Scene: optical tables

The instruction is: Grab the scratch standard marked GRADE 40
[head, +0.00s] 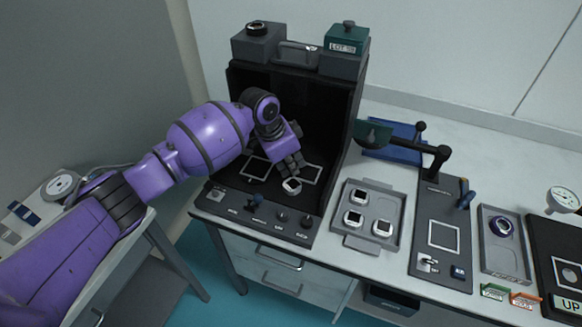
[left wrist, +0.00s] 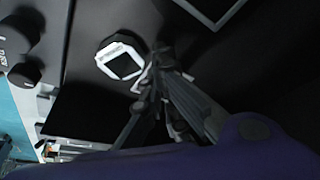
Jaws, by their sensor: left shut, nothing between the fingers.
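A small white-framed square piece with a dark centre (head: 292,186) lies on the floor of the black viewing booth, close to the front. It also shows in the left wrist view (left wrist: 121,63), with small print on its frame that I cannot read. My left gripper (head: 291,173) is shut and empty, with its fingertips right at this piece. In the left wrist view the fingertips (left wrist: 152,82) are beside it; I cannot tell whether they touch it. Several similar pieces (head: 354,219) lie in a grey tray (head: 347,237) to the right. No GRADE 40 marking is legible. My right gripper is not in view.
The booth (head: 240,75) has side walls around my left gripper and a front panel with knobs (head: 281,217). A black plate with an arm (head: 436,262) stands right of the tray.

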